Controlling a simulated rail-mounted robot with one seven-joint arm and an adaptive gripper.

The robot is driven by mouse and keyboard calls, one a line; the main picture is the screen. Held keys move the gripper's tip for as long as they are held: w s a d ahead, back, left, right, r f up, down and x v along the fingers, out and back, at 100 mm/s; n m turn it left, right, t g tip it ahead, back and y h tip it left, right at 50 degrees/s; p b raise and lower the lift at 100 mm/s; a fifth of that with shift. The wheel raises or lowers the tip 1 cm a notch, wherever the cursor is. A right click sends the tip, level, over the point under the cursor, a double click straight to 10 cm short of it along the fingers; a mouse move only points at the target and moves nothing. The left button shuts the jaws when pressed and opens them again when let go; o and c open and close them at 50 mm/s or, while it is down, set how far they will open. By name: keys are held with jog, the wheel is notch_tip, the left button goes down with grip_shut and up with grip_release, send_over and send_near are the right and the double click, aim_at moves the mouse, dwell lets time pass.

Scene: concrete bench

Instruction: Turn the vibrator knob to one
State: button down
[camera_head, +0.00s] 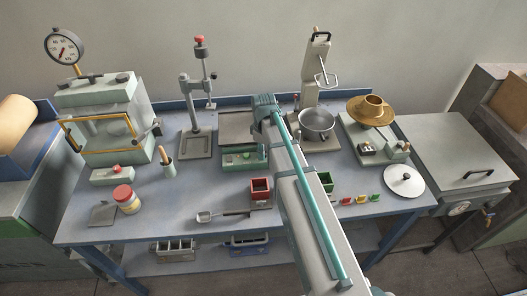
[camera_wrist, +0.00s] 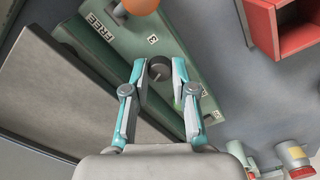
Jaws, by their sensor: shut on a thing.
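The vibrator has a flat grey plate (camera_head: 238,127) and a green control panel (camera_head: 236,161) in front of it, at the middle of the bench. In the wrist view the green panel (camera_wrist: 115,42) carries a "FREE" label and small number marks. The dark round vibrator knob (camera_wrist: 159,67) sits between the fingertips. My gripper (camera_wrist: 159,72) is shut on the knob from both sides. Part of the knob is hidden by the fingers, and I cannot tell which mark it points at. In the head view my arm hides the gripper and the knob.
An orange ball (camera_wrist: 141,4) is close ahead of the fingers in the wrist view. A red open box (camera_head: 260,189) stands in front of the panel. A metal bowl (camera_head: 316,122) is to the right, and a press stand (camera_head: 196,110) to the left.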

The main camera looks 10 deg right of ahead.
jog(key=n, duration=0.4)
jog(key=shift+n, duration=0.3)
jog(key=n, duration=0.3)
jog(key=shift+n, duration=0.3)
jog(key=n, duration=0.3)
jog(key=shift+n, duration=2.1)
jog(key=c, duration=1.2)
grip_release()
jog(key=shift+r, duration=0.1)
